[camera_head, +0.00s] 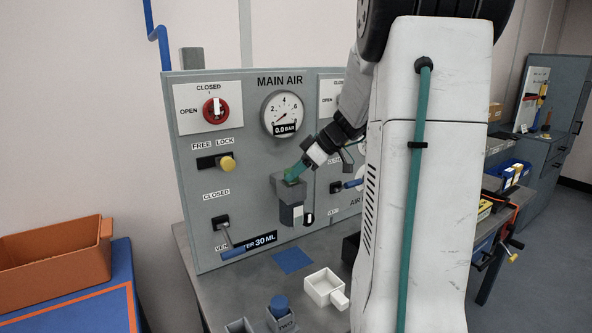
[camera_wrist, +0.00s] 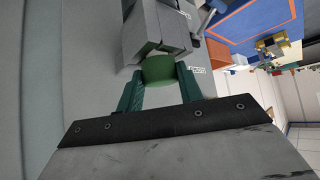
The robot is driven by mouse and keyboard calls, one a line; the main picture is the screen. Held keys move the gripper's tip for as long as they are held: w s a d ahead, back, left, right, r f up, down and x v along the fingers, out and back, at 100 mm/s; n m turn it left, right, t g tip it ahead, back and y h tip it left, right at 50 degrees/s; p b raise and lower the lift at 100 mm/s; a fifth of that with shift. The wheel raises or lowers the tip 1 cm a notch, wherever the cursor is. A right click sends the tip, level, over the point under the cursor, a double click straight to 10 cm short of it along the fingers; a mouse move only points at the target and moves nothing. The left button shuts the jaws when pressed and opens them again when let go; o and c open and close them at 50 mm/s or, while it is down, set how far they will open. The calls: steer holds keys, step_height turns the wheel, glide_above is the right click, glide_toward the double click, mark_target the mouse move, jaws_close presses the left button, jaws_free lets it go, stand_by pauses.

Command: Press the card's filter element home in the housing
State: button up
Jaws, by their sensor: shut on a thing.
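The housing (camera_head: 291,203) is a grey block on the front of the MAIN AIR panel, and it also shows at the top of the wrist view (camera_wrist: 160,30). My gripper (camera_head: 297,172) is at the housing's top, angled down from the upper right. In the wrist view my gripper (camera_wrist: 158,82) has its two teal fingers shut on a green filter element (camera_wrist: 158,70). The element's far end meets the housing's opening; how deep it sits is hidden. A label reading 30 ML (camera_head: 262,241) is below the housing, partly covered. I cannot make out a separate card.
The panel (camera_head: 245,100) carries a red knob (camera_head: 215,111), a gauge (camera_head: 283,114) at 0.0 bar, a yellow knob (camera_head: 227,163) and a blue-handled lever (camera_head: 233,252). A white tray (camera_head: 325,288) and blue mat (camera_head: 293,260) lie on the bench. An orange bin (camera_head: 55,257) stands left.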

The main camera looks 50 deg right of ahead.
steer(key=shift+f, duration=0.15)
steer(key=o, duration=0.9)
steer(key=v, duration=0.7)
steer(key=shift+s+d+r, duration=0.15)
steer(key=shift+s+r, duration=0.05)
steer(key=shift+r, duration=0.05)
